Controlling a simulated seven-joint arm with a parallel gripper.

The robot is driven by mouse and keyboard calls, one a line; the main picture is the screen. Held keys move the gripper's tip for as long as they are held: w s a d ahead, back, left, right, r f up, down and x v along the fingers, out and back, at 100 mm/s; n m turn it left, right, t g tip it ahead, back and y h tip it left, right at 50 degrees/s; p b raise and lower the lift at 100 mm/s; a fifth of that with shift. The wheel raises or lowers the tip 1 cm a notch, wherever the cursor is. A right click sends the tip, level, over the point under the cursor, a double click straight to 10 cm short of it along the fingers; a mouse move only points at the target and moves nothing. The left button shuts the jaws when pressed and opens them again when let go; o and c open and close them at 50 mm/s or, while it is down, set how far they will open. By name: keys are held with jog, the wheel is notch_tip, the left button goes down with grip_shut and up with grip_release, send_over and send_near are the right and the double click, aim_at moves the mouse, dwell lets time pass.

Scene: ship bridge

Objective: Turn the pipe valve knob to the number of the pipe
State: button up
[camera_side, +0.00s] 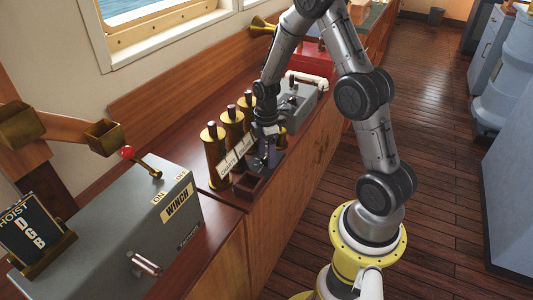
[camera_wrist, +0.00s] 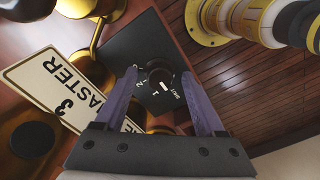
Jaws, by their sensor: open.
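In the wrist view a small round black knob (camera_wrist: 159,76) sits on a dark panel (camera_wrist: 128,45). White marks are around it; I read 1, 2 and what looks like SHUT. A white pointer mark shows on the knob's lower right, toward the SHUT side, but its exact setting is hard to tell. My gripper (camera_wrist: 160,88) is open, its two purple fingers reaching toward either side of the knob; contact cannot be told. In the side view my gripper (camera_side: 268,150) points down at the counter and hides the knob.
A sign reading MASTER 3 (camera_wrist: 60,90) lies close left of my fingers. Several brass cylinders (camera_side: 213,155) with labels stand left of my gripper. A grey box (camera_side: 300,101) with a white pipe (camera_side: 307,78) is behind it. The grey winch box (camera_side: 115,235) stands in front.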

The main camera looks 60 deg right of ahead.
grip_shut()
jog(key=shift+m, duration=0.4)
jog(key=m, duration=0.5)
jog(key=shift+m, duration=0.3)
jog(key=m, duration=1.3)
jog(key=shift+m, duration=0.4)
jog(key=m, duration=0.6)
jog(key=shift+r+m, duration=0.1)
jog(key=shift+m, duration=0.2)
